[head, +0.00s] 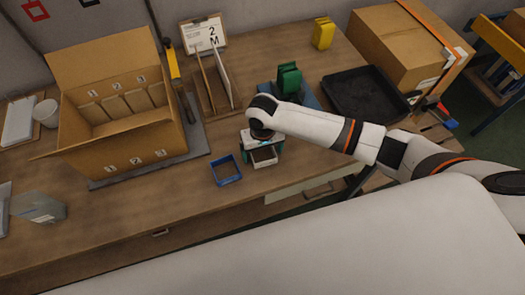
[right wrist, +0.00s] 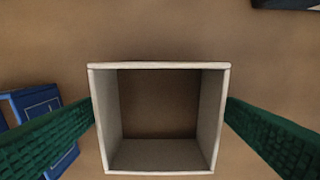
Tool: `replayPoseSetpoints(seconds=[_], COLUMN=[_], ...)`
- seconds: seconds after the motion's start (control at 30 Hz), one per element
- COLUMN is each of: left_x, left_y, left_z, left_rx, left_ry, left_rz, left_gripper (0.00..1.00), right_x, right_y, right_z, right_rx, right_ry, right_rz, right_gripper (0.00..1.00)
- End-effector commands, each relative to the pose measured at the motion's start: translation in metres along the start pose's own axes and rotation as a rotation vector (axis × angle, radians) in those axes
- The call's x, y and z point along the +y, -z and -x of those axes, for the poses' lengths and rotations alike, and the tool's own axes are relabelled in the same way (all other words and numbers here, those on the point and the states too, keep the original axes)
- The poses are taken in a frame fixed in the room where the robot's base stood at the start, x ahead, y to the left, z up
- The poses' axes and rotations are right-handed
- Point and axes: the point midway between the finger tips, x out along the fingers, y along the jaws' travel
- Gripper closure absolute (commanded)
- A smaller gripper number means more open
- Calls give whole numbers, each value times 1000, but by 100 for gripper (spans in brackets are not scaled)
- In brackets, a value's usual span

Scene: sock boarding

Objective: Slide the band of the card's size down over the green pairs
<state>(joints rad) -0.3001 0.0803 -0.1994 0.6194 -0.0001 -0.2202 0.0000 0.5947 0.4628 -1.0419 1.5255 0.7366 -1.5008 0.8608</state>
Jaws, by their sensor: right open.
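The white band (head: 264,157), a square open frame, rests on the table. It fills the middle of the right wrist view (right wrist: 160,169). My right gripper (head: 262,145) points down over it, open, with one green finger on each side of the band; whether the pads touch it I cannot tell. The blue band (head: 226,172) lies just left of it, and shows at the left edge of the right wrist view (right wrist: 38,103). The green pairs (head: 289,78) stand upright on a blue base, behind my right arm. The card (head: 206,34) reads "2 M". My left gripper is out of view.
An open carton (head: 75,135) with numbered compartments stands at left. A wooden rack (head: 216,85) is behind the bands. A black tray (head: 365,93), a yellow pair (head: 322,32) and a closed carton (head: 405,45) are at right.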

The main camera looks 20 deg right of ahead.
Motion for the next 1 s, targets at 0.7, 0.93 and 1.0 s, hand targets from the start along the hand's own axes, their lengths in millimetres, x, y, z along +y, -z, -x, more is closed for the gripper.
replayPoseSetpoints(seconds=[0.7, 0.93, 1.0], left_x=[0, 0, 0], left_y=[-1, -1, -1], left_z=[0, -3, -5], left_rx=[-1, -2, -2], left_ry=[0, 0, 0], left_rz=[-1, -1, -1], left_gripper=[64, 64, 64], right_x=[0, 0, 0], right_y=[0, -1, -1], right_z=[-1, 21, 35], right_rx=[-1, -4, -5], right_ry=[0, -1, -2], right_rz=[0, 2, 1], right_gripper=[56, 56, 56])
